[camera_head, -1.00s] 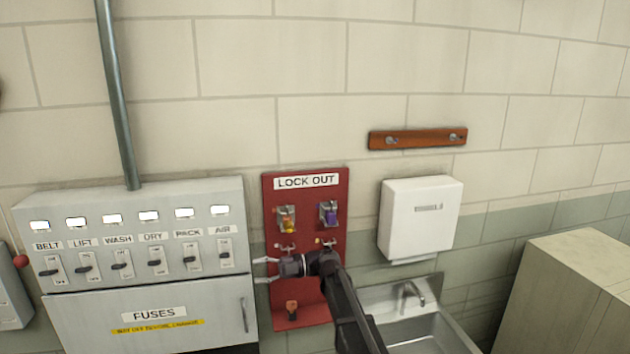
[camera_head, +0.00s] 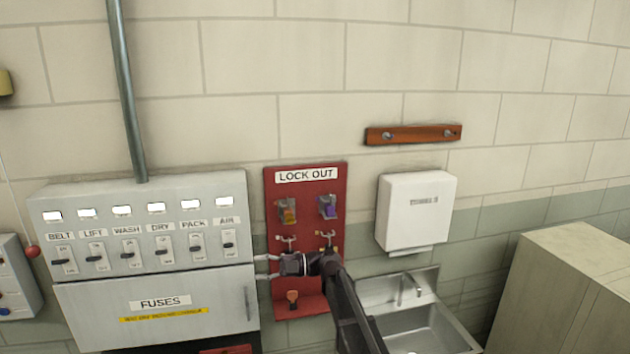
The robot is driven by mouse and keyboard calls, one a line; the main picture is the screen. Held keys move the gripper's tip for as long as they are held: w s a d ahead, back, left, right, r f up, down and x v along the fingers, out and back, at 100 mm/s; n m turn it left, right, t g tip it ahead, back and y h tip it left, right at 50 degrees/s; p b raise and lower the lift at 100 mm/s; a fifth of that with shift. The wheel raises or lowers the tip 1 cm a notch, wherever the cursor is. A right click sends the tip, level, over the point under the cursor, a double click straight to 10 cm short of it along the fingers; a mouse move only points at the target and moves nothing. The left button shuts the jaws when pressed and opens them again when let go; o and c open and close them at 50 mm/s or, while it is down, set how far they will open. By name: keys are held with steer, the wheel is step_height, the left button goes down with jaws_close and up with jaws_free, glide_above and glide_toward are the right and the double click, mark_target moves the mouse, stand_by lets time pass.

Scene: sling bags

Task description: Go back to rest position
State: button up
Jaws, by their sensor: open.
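My gripper (camera_head: 262,267) is open and empty, its fingers pointing left. It is in front of the lower half of the red LOCK OUT board (camera_head: 335,175), near the right edge of the grey fuse box (camera_head: 100,300). My arm comes up from the bottom of the view and covers the board's lower right part. On the board hang an orange-and-grey padlock (camera_head: 287,213) and a purple padlock (camera_head: 327,208). A small orange-red item (camera_head: 292,297) sits at the board's bottom.
A white dispenser (camera_head: 415,212) hangs right of the board, above a steel sink (camera_head: 425,325). A wooden rail with hooks (camera_head: 413,134) is higher up. A beige cabinet (camera_head: 575,265) stands at the right. A grey box with a red knob (camera_head: 15,280) is at the left edge.

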steer(key=w+d+f+m+t+h+b, duration=0.1)
steer(key=w+d+m+t+h+b, duration=0.3)
steer(key=d+m+t, duration=0.5)
steer(key=w+d+m+t+h+b, duration=0.1)
steer(key=w+d+m+t+h, duration=0.1)
steer(key=w+d+m+t, duration=0.65)
steer(key=s+d+f+m+t+h+b, duration=0.2)
steer(key=s+d+f+m+h+b, duration=0.2)
steer(key=d+f+m+h, duration=0.8)
steer(key=s+d+f+m+g+h+b, duration=0.2)
steer(key=s+d+f+g+h+b, duration=0.15)
steer(key=s+f+g, duration=0.8)
steer(key=s+f+g+y+b, duration=0.1)
steer(key=s+f+g, duration=0.1)
steer(key=s+f, duration=0.3)
steer(key=s+a+f+g+y+b, duration=0.1)
steer(key=s+f, duration=0.4)
steer(key=s, duration=0.7)
steer(key=shift+s+a+m+g+y+b, duration=0.2)
steer(key=shift+s+m+g+y+b, duration=0.15)
steer(key=shift+g+y, duration=0.45)
